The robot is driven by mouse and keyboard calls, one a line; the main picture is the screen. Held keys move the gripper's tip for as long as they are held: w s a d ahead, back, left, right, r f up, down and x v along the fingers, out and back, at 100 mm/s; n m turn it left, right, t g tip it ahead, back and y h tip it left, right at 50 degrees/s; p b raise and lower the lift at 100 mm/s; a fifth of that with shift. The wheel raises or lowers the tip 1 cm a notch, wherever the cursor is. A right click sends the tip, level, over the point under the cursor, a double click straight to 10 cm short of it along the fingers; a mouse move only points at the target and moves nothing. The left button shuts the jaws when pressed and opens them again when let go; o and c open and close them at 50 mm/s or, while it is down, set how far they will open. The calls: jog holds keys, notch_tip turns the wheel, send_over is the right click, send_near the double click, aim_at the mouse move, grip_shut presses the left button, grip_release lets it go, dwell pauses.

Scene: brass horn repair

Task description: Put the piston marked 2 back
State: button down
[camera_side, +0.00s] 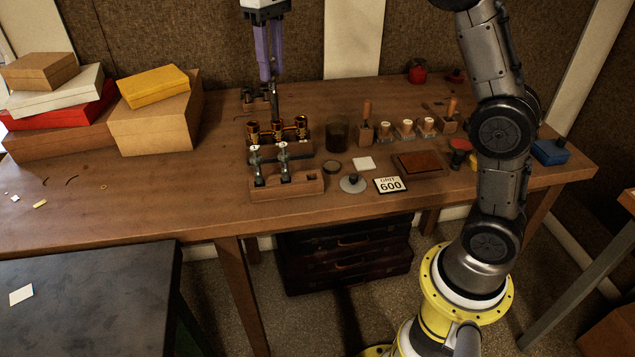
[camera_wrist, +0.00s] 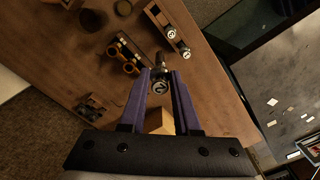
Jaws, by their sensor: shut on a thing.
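My gripper (camera_side: 268,77) is shut on a dark, slim piston (camera_side: 274,100) hanging upright above the valve block. In the wrist view my purple fingers (camera_wrist: 162,78) hold the piston by its top, and its round cap (camera_wrist: 159,87) shows what looks like a 2. The valve block has three brass casings (camera_side: 277,132) in a row on a wooden stand. The piston's lower end appears close to the middle casing in the side view; I cannot tell the gap. A wooden rack (camera_side: 292,187) in front holds two silver pistons (camera_side: 256,163) and has an empty square slot at its right.
A dark glass jar (camera_side: 337,135) stands right of the block. A round lid, a white square, a grit 600 card (camera_side: 391,185) and a brown tray (camera_side: 420,162) lie farther right. Stacked boxes (camera_side: 155,110) fill the left.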

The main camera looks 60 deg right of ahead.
jog(key=r, duration=0.1)
jog(key=s+r, duration=0.1)
jog(key=shift+r, duration=0.4)
jog(key=s+d+m, duration=0.1)
jog(key=s+m, duration=0.1)
jog(key=s, duration=1.7)
jog(key=w+f, duration=0.6)
jog(key=f, duration=0.3)
jog(key=w+f, duration=0.7)
jog(key=f, duration=0.2)
jog(key=shift+d+f, duration=0.2)
jog(key=shift+d, duration=0.25)
jog(key=shift+f, duration=0.1)
